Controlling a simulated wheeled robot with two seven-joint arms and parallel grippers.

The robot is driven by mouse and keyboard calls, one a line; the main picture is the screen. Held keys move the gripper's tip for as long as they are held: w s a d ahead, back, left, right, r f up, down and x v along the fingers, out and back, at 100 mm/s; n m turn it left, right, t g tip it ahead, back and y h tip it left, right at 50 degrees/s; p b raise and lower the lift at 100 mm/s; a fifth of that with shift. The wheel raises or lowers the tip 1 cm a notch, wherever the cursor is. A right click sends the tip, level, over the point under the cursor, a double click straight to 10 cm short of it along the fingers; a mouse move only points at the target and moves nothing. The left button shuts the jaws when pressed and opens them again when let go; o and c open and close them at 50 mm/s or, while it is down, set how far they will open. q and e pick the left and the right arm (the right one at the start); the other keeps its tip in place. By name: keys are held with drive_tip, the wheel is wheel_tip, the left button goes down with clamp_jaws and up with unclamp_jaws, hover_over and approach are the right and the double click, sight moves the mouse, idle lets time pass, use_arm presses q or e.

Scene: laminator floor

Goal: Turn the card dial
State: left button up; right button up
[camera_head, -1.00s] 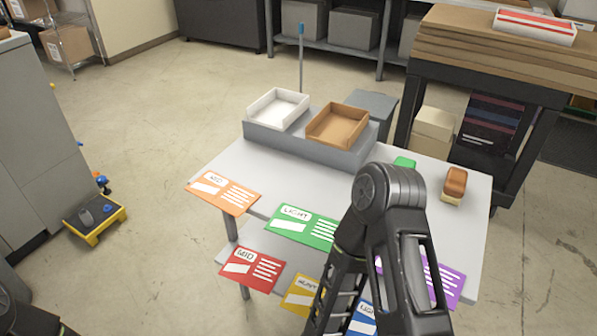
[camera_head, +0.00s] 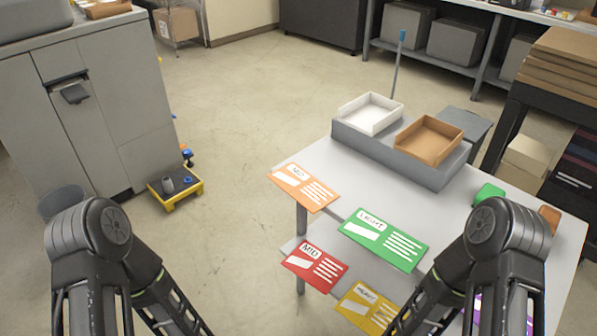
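I cannot make out a card dial in this view. A tall grey cabinet-like machine (camera_head: 110,125) stands at the left, with a dark handle or latch (camera_head: 73,93) on its front. Coloured cards hang at the edge of the table: an orange one marked MID (camera_head: 318,196), a green one marked LIGHT (camera_head: 398,247), a red one marked MID (camera_head: 325,270) and a yellow one marked HEAVY (camera_head: 365,312). Both my arms reach down past the bottom edge, so neither gripper shows. My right arm covers part of the table.
The grey table (camera_head: 360,165) bears a white tray (camera_head: 367,118) and a brown tray (camera_head: 430,143) on a raised grey block. A yellow-edged low cart (camera_head: 190,197) stands on the floor beside the machine. The floor (camera_head: 245,130) between machine and table is clear.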

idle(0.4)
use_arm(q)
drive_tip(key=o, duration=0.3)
